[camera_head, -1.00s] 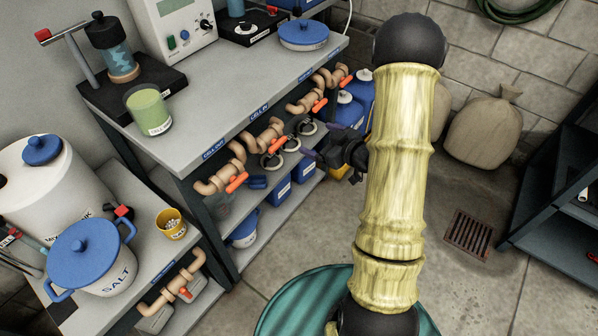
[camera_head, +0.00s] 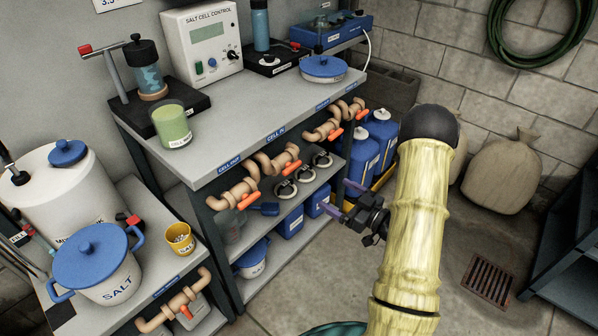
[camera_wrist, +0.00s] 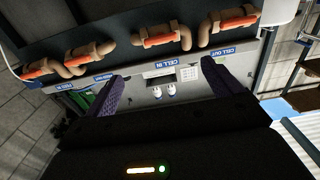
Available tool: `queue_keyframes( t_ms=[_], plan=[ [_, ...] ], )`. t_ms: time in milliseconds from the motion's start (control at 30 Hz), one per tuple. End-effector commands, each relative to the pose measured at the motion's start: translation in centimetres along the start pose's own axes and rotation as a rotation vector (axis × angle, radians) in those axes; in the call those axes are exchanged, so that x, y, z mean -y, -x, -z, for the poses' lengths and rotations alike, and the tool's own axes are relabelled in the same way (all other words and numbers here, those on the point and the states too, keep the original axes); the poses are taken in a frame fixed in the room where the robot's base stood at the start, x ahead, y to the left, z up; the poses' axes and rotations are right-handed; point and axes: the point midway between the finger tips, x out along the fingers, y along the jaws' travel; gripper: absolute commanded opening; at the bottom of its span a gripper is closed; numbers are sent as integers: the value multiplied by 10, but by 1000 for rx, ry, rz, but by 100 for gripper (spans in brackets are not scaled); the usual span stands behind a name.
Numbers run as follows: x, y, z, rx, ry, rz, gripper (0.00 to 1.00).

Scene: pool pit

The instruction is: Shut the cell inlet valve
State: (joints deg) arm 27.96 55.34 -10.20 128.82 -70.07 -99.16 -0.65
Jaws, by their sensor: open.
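The cell inlet valve is on a tan pipe under the bench edge, below the CELL IN label (camera_head: 276,134). Its orange handle (camera_head: 292,169) lies roughly along the pipe. In the wrist view the picture is turned over, and the CELL IN handle (camera_wrist: 160,40) shows near the top middle. My gripper (camera_head: 338,201) is open and empty, its purple fingers right of the valve row and apart from it in the head view. In the wrist view the gripper (camera_wrist: 162,82) has the CELL IN label between its fingers. Nothing hides the handle.
The CELL OUT valve handle (camera_head: 250,198) is close on the left. Two more orange-handled valves, one of them this handle (camera_head: 335,134), are to the right. Blue jugs (camera_head: 363,158) stand behind my gripper. A lower shelf holds blue containers (camera_head: 290,222). Open floor lies at right.

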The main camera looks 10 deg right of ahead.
Motion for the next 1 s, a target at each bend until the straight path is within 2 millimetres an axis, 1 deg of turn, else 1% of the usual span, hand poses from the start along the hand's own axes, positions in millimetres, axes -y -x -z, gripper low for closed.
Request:
queue_keyframes(
  t_ms=[33, 100, 700, 800, 900, 1000],
  plan=[
    [1, -9, 0, -1, 1, 3, 91],
    [0, -22, 0, -1, 2, 3, 91],
    [1, -127, 0, -2, 1, 3, 91],
    [0, -140, 0, 0, 2, 1, 91],
    [1, -149, 0, 0, 1, 3, 91],
    [2, -153, 0, 1, 0, 4, 91]
  ],
)
